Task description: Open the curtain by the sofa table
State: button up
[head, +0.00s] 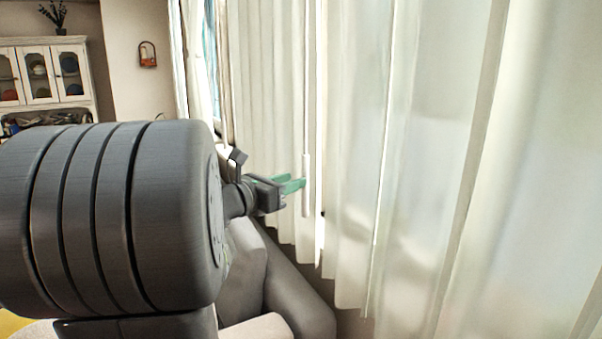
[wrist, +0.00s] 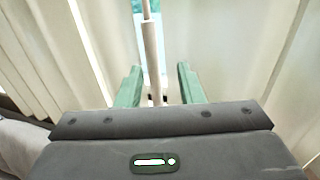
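The curtain by the sofa is white and hangs in long folds, with one panel (head: 268,90) left of a narrow bright gap and a wider panel (head: 430,150) on the right. A white pull rod (head: 306,185) hangs at the gap. My gripper (head: 303,185) has green fingers and points at the rod's lower part. In the wrist view the fingers (wrist: 158,85) stand apart, with the rod (wrist: 151,50) between them in the picture and space on both sides. I cannot tell whether the rod is fully within their reach.
A grey sofa (head: 285,285) stands below the curtain, close under my arm. A white cabinet (head: 45,75) with a plant (head: 57,15) on it is at the back left. A small red-brown item (head: 148,54) hangs on the far wall.

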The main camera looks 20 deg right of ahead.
aim_at(303, 173)
jog(key=x, duration=0.2)
jog(key=w+x, duration=0.1)
jog(key=x, duration=0.2)
jog(key=shift+a+r+p, duration=0.1)
jog(key=shift+r+p, duration=0.1)
jog(key=shift+p, duration=0.15)
jog(key=shift+w+d, duration=0.3)
jog(key=shift+d, duration=0.35)
jog(key=shift+c, duration=0.2)
grip_shut()
